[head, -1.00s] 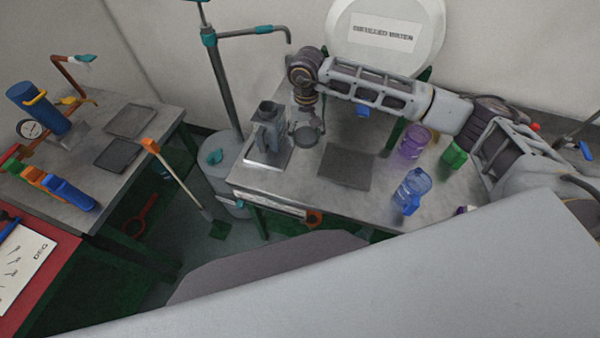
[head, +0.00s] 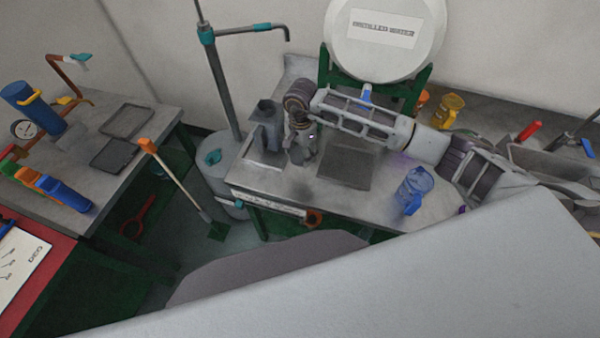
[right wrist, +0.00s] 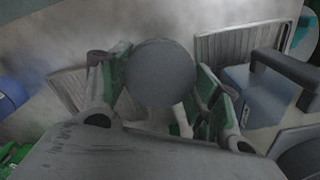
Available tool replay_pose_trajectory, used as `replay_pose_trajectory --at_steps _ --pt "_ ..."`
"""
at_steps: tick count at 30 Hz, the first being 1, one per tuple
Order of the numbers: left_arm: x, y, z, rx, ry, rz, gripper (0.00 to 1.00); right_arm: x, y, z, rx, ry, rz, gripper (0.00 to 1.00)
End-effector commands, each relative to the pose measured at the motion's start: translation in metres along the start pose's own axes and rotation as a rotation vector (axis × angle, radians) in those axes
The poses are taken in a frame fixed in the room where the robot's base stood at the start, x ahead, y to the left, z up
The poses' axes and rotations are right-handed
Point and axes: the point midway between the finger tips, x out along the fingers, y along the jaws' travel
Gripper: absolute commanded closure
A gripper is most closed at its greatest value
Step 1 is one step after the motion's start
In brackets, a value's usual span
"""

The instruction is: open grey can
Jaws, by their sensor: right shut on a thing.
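The grey can (head: 266,126) stands upright on the left part of the middle table in the head view, with its spout upward. It also shows with its dark handle at the right of the right wrist view (right wrist: 255,100). My right gripper (head: 302,152) is just right of the can, low over the table. In the right wrist view its fingers (right wrist: 165,92) are closed around a round grey lid-like disc (right wrist: 160,72), apart from the can. Whether the disc touches the table cannot be told. My left gripper is not in view.
A dark square plate (head: 347,165) lies right of my gripper. A blue jug (head: 413,190) stands farther right, and a yellow jug (head: 447,110) behind my arm. A drum with a pump (head: 212,60) stands left of the table. The distilled water tank (head: 384,35) is at the back.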

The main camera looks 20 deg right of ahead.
Motion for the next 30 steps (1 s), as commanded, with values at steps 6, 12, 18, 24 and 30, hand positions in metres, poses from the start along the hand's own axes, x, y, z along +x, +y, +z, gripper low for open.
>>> replay_pose_trajectory --at_steps 6,12,18,24,30 --pt "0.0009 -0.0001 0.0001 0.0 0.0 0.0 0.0 0.0046 -0.0042 -0.0025 0.152 -0.002 0.003 0.67" --pt "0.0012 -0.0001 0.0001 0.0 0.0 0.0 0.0 0.0062 -0.007 -0.0042 0.249 -0.004 0.005 0.67" --pt "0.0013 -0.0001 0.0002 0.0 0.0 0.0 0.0 0.0068 -0.0081 -0.005 0.287 -0.004 0.006 0.67" --pt "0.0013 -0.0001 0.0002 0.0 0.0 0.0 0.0 0.0068 -0.0081 -0.0052 0.29 -0.004 0.006 0.67" --pt "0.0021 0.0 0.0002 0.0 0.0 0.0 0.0 0.0083 -0.008 -0.0052 0.289 -0.004 0.007 0.67"
